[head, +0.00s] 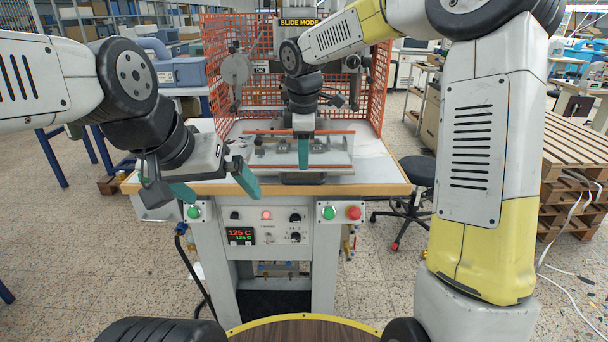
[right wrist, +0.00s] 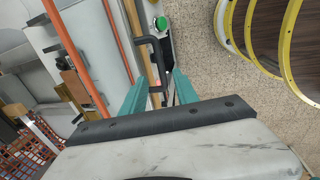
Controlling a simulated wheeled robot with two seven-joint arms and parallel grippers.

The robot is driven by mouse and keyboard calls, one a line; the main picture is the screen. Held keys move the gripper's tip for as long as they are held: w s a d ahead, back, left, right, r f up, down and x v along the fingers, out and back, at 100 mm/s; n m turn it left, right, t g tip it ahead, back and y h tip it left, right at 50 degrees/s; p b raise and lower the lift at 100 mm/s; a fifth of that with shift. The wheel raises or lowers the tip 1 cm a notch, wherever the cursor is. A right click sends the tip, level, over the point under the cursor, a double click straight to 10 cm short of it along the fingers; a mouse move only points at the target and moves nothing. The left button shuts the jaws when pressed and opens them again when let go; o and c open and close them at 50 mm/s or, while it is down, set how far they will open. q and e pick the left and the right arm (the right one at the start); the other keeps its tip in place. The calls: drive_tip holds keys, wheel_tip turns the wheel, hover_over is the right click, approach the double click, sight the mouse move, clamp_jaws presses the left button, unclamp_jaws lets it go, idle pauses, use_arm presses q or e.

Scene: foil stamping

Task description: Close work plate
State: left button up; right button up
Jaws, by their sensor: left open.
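The work plate (head: 338,157) is a light grey plate on the press table, with orange strips along its edges. In the right wrist view the plate (right wrist: 88,28) lies at the upper left, between two orange strips. A black bar handle (right wrist: 157,60) shows at its front side. My right gripper (head: 304,152) is over the front of the plate. In its wrist view the teal fingers (right wrist: 160,80) are apart, with the handle between them; I cannot tell whether they touch it. My left gripper (head: 214,184) is open and empty at the table's left front edge.
The press table (head: 375,175) has a wooden front edge. An orange mesh guard (head: 377,85) stands around the back and sides. The front panel carries green buttons (head: 194,212) and a red button (head: 354,212). A black stool (head: 418,172) stands to the right.

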sight(303, 181)
drive_tip(key=f, duration=0.2)
drive_tip(key=w+f, duration=0.1)
drive_tip(key=f, duration=0.4)
drive_tip(key=shift+w, duration=0.15)
clamp_jaws()
idle(1.2)
